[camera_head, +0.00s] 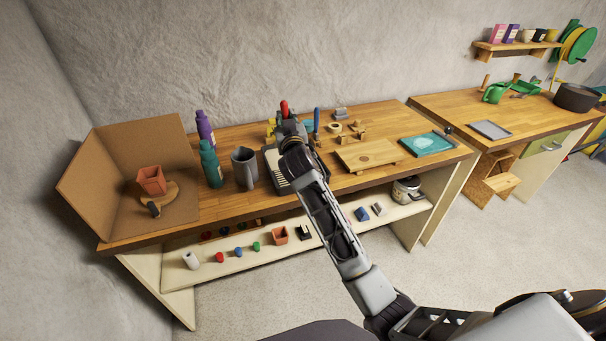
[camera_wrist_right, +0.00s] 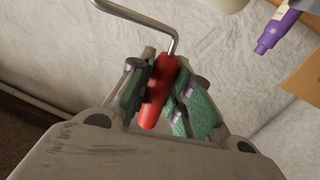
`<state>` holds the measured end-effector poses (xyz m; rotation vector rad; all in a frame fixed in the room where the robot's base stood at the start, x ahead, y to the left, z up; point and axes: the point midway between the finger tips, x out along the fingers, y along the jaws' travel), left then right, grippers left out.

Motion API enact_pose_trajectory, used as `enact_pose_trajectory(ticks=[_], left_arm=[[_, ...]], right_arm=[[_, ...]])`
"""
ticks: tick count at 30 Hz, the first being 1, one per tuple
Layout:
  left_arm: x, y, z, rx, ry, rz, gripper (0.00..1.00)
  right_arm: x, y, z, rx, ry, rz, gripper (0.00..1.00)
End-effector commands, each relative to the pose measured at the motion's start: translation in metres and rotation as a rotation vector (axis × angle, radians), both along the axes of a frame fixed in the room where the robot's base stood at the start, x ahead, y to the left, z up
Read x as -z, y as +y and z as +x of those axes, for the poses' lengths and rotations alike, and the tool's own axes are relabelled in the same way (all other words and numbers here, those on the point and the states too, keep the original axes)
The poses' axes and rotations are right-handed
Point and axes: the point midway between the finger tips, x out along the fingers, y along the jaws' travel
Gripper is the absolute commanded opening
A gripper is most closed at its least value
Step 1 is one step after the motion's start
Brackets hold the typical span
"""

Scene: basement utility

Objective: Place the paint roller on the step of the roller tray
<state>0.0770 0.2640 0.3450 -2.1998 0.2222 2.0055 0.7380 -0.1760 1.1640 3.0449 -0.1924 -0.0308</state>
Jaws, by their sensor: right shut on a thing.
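My right gripper (camera_head: 287,127) is above the back of the long wooden workbench. In the right wrist view the gripper (camera_wrist_right: 165,98) is shut around the red handle of the paint roller (camera_wrist_right: 157,100). Its bent metal rod runs up and left out of frame. A pale rounded shape at the top may be its sleeve. In the head view the roller's red handle (camera_head: 284,107) shows past the fingers; the rest is mostly hidden by my arm. My left gripper is not in view.
A purple bottle (camera_head: 204,130), a teal bottle (camera_head: 210,165) and a grey pitcher (camera_head: 244,168) stand left of my arm. A wooden board (camera_head: 367,156) lies between arm and tray. A cardboard screen (camera_head: 115,180) closes the left end. A shelf (camera_head: 330,222) runs below.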

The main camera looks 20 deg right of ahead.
Motion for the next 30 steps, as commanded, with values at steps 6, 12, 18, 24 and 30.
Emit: enact_pose_trajectory(ticks=[6,12,18,24,30], left_arm=[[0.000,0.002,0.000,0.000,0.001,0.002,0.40],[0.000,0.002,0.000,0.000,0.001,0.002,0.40],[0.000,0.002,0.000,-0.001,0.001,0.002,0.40],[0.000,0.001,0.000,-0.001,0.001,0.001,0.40],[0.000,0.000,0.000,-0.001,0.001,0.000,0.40]], right_arm=[[0.014,-0.001,0.002,0.012,-0.004,0.018,0.00],[0.020,-0.005,0.001,0.027,-0.013,0.044,0.00],[0.022,-0.006,0.001,0.033,-0.022,0.076,0.00],[0.022,-0.006,0.001,0.033,-0.027,0.089,0.00],[0.022,-0.006,0.001,0.033,-0.027,0.088,0.00]])
